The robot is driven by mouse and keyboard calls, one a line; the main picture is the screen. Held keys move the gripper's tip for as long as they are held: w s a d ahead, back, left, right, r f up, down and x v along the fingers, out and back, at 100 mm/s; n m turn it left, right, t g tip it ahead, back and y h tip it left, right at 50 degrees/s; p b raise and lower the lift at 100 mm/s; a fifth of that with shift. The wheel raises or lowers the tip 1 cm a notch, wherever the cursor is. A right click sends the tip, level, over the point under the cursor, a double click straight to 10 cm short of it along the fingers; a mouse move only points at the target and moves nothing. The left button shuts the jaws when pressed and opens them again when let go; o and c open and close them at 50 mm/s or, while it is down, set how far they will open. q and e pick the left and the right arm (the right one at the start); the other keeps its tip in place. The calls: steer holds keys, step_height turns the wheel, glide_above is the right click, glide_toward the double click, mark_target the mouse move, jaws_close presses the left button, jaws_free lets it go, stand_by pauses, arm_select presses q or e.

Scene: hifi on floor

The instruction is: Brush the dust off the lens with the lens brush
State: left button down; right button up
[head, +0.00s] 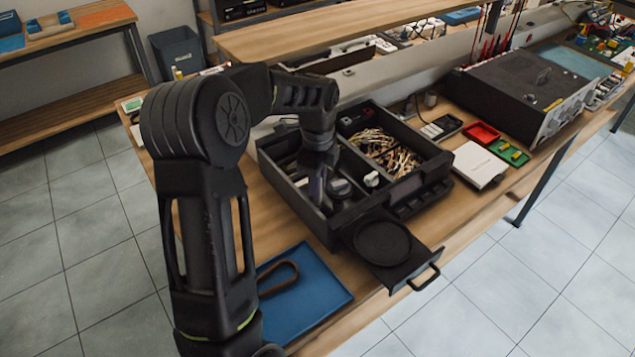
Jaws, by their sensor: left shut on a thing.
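My left arm comes in from the left and reaches over the black compartment box (284,193). My left gripper (317,190) points down into the box's front left compartment. It is shut on a slim thing, which looks like the lens brush, but it is too small and dark to make out clearly. A round, pale-rimmed piece (340,188), possibly the lens, lies just right of the gripper in the box. I cannot tell whether they touch. My arm hides part of the box's back left. My right gripper is not in view.
A black round disc (382,242) sits on a handled tray at the bench's front edge. A blue tray (318,290) with a brown loop lies front left. Tangled wires (388,150) fill another compartment. A white box (478,163) and a large black unit (518,90) stand right.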

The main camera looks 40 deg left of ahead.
arm_select(q)
steer(key=shift+w+a, duration=0.25)
steer(key=shift+a, duration=0.65)
steer(key=shift+r+p, duration=0.25)
steer(key=shift+p, duration=0.25)
stand_by(0.7)
step_height(320, 180, up, 12)
steer(key=p, duration=0.4)
steer(key=shift+p, duration=0.4)
stand_by(0.3)
steer(key=shift+f, duration=0.1)
stand_by(0.4)
